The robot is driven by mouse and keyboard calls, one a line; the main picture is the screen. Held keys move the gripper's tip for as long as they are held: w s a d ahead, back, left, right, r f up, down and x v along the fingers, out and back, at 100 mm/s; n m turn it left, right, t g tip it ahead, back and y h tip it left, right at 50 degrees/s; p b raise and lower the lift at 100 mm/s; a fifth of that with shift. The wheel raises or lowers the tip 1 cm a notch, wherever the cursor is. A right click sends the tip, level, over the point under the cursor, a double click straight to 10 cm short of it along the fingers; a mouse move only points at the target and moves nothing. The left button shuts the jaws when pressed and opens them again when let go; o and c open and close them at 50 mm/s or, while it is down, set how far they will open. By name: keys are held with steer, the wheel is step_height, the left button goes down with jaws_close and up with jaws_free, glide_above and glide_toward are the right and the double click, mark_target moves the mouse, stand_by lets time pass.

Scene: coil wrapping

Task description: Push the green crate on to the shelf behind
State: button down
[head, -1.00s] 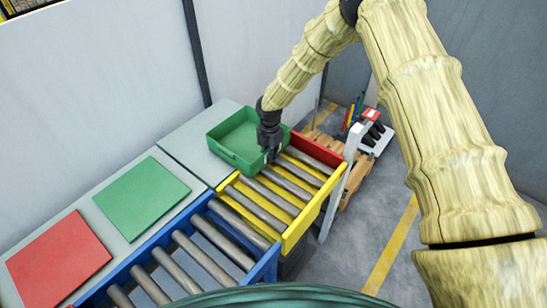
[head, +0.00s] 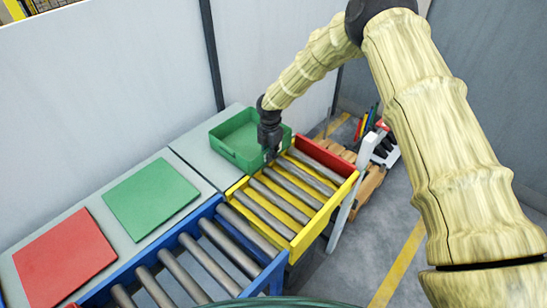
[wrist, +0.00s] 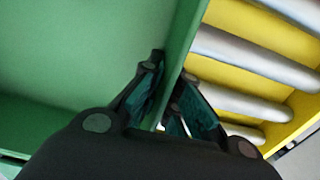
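The green crate (head: 236,148) is an open, empty box in the head view. It sits mostly on the grey shelf (head: 206,170) behind the rollers, its near side at the yellow frame's back edge. My gripper (head: 269,156) is at its near right wall, pointing down. In the wrist view my gripper (wrist: 169,72) straddles that wall (wrist: 186,48), one finger inside the crate and one on the roller side. The fingers look closed on the wall. Exact contact at the tips is hard to see.
A yellow-framed roller bed (head: 293,242) with a red end (head: 325,156) lies in front of the crate. A blue roller frame (head: 272,272) is nearer. Green (head: 152,198) and red (head: 68,257) flat squares lie left on the shelf. A grey wall stands close behind.

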steer(key=shift+w+a+b, duration=0.45)
steer(key=shift+w+a, duration=0.6)
steer(key=shift+a, duration=0.05)
steer(key=shift+w+a+f+b, duration=0.1)
steer(key=shift+w+a+b, duration=0.6)
steer(key=shift+w+a, duration=0.25)
steer(key=c, duration=2.1)
jaws_free()
steer(key=shift+a, duration=0.15)
steer(key=o, duration=0.5)
steer(key=shift+o, duration=0.2)
steer(key=shift+r, duration=0.2)
step_height(320, 180, up, 12)
